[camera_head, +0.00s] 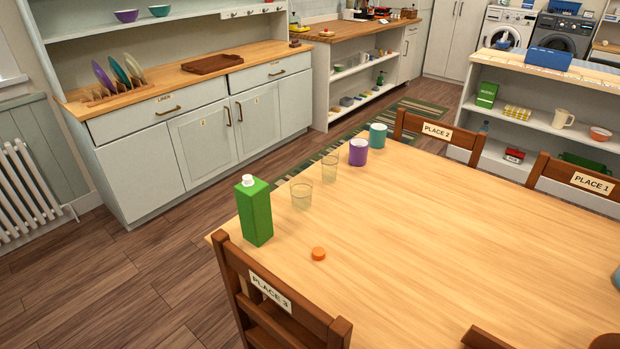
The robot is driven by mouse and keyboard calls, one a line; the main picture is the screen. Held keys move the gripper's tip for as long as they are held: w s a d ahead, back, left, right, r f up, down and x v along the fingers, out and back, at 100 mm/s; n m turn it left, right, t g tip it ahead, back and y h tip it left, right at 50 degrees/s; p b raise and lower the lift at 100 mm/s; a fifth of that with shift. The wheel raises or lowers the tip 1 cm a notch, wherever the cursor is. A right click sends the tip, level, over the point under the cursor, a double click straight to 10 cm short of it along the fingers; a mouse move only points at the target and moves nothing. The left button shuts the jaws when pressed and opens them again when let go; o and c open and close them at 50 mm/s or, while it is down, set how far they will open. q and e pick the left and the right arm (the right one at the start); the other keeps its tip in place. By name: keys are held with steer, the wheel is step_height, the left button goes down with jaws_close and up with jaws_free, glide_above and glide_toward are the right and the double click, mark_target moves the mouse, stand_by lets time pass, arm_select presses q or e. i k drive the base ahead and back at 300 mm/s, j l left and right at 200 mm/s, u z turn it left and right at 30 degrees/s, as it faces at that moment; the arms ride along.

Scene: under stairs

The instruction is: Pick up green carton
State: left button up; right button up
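A green carton (255,213) with a white cap stands upright on the wooden table (430,250), near its left corner. Neither of my grippers shows in the head view, so nothing of mine is seen near the carton.
Two clear glasses (301,194) (329,169), a purple cup (358,152) and a teal cup (378,136) line the table's left edge. An orange cap (318,254) lies right of the carton. A chair marked PLACE 3 (270,291) stands at the near edge. The table's middle is clear.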

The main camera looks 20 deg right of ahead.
mark_target(253, 196)
steer(key=i+j+z, duration=0.1)
steer(key=j, duration=0.25)
steer(key=i+j, duration=0.3)
steer(key=i+j+z, duration=0.15)
steer(key=j, duration=0.3)
steer(key=i+l, duration=0.05)
